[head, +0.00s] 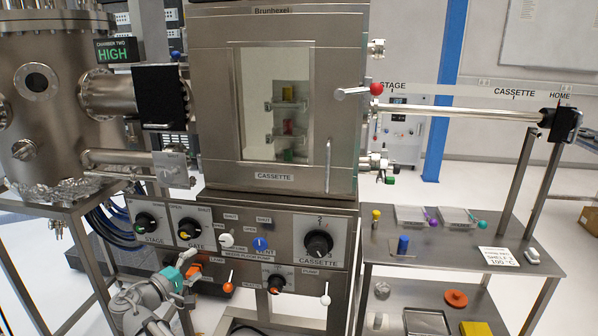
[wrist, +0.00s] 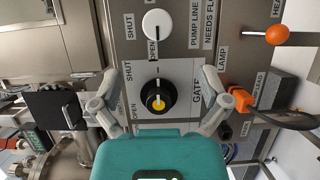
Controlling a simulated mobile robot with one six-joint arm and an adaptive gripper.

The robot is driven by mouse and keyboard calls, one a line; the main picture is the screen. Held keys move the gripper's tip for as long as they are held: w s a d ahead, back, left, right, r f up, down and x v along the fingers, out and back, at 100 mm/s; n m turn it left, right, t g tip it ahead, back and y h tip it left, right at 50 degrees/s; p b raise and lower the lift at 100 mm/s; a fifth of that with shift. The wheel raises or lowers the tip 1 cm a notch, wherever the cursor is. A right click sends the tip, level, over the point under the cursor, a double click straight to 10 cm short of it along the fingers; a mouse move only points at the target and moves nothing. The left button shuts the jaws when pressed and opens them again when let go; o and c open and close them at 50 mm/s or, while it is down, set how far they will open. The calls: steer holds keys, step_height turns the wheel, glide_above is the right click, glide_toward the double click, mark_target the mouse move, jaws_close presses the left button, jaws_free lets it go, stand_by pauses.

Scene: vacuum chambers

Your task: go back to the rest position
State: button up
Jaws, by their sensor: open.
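My gripper (wrist: 160,76) is open and empty in the wrist view, its two grey fingers spread apart. The black GATE knob (wrist: 157,97) with a yellow centre shows between the fingers, with clear panel visible on both sides of it. In the head view my gripper, with its teal body, is low at the left, in front of and below the control panel. The GATE knob (head: 189,229) is uncovered there, above my arm.
The chamber marked CASSETTE (head: 275,177) stands above the panel. A white knob (wrist: 157,24) and an orange-ended lever (wrist: 278,35) stick out near my gripper. A cable with an orange connector (wrist: 241,98) is close to the right finger. A side table (head: 450,262) holds small items.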

steer(key=w+d+f+m+g+p, duration=0.2)
steer(key=d+g, duration=0.1)
steer(key=d, duration=0.7)
steer(key=w+d+f+m+g+p, duration=0.1)
steer(key=d+f+m+g, duration=0.2)
steer(key=d, duration=0.7)
steer(key=w+d+f+m+g+p, duration=0.15)
steer(key=d+g, duration=0.25)
steer(key=d, duration=0.6)
steer(key=s+d+f+m+g+y+p, duration=0.1)
steer(key=s+d+m+g+y+p, duration=0.1)
steer(key=d, duration=0.7)
steer(key=s+d+m+g+y+p, duration=0.3)
steer(key=s+d+y, duration=0.3)
steer(key=s+d, duration=0.3)
steer(key=shift+d+f+m+g, duration=0.4)
steer(key=shift+d+m, duration=0.15)
steer(key=shift+d, duration=0.25)
